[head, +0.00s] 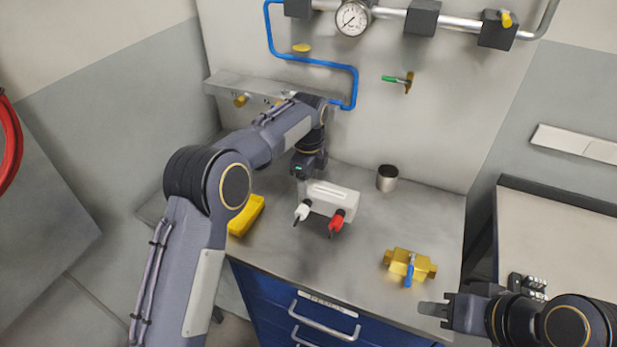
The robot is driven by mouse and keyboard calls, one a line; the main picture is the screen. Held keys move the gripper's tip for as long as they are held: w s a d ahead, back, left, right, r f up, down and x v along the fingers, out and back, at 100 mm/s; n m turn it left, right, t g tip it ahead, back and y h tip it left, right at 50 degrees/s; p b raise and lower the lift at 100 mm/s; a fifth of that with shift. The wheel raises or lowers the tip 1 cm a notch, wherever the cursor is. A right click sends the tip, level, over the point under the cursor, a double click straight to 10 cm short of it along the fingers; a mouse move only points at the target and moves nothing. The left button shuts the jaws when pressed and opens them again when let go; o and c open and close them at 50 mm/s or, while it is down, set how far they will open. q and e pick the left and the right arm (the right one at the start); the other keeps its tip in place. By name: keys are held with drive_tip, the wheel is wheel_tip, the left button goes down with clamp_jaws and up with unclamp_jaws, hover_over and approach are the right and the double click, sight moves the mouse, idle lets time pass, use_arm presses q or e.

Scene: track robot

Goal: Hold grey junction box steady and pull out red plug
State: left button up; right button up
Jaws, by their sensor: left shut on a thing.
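The grey junction box (333,196) sits on the workbench and looks pale, with two plugs on its front side. The red plug (337,222) is at its right end and appears seated in the box. A white plug (302,211) is at its left end. My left gripper (304,186) reaches down from behind and is shut on the box's left end; its fingertips are partly hidden. My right gripper (434,309) is at the lower right, off the bench's front edge and well apart from the red plug. Its finger gap is not clear.
A brass valve with a blue handle (409,268) stands on the bench between the box and my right gripper. A metal cup (387,178) is behind the box to the right. A yellow tray (247,215) lies left. Blue drawers (275,294) are below the bench.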

use_arm(q)
drive_tip(key=shift+f+b, duration=1.15)
drive_tip(key=shift+f, duration=1.35)
